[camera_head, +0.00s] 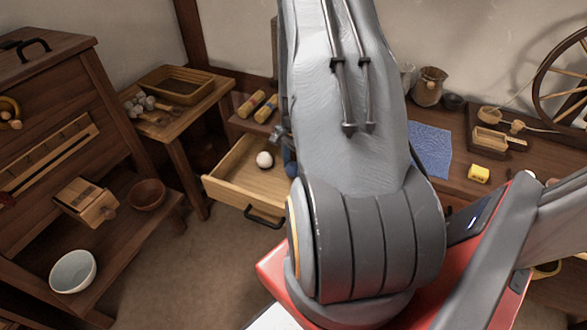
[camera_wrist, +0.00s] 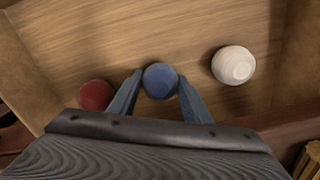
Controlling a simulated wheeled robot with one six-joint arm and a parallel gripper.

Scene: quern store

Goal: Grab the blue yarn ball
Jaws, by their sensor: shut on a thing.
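The blue yarn ball (camera_wrist: 160,80) is between the two fingertips of my gripper (camera_wrist: 158,88) in the wrist view. The fingers are shut on it, one on each side. The ball and gripper are inside an open wooden drawer (camera_wrist: 120,30). In the head view the drawer (camera_head: 222,190) is pulled out from the table, and my arm hides part of it. A small part of the blue ball (camera_head: 290,170) seems to show there beside my arm.
A white ball (camera_wrist: 233,65) lies to the right of the blue one and a red ball (camera_wrist: 96,95) to its left, close to the finger. The drawer walls stand around them. A cabinet with a white bowl (camera_head: 73,271) stands at the left.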

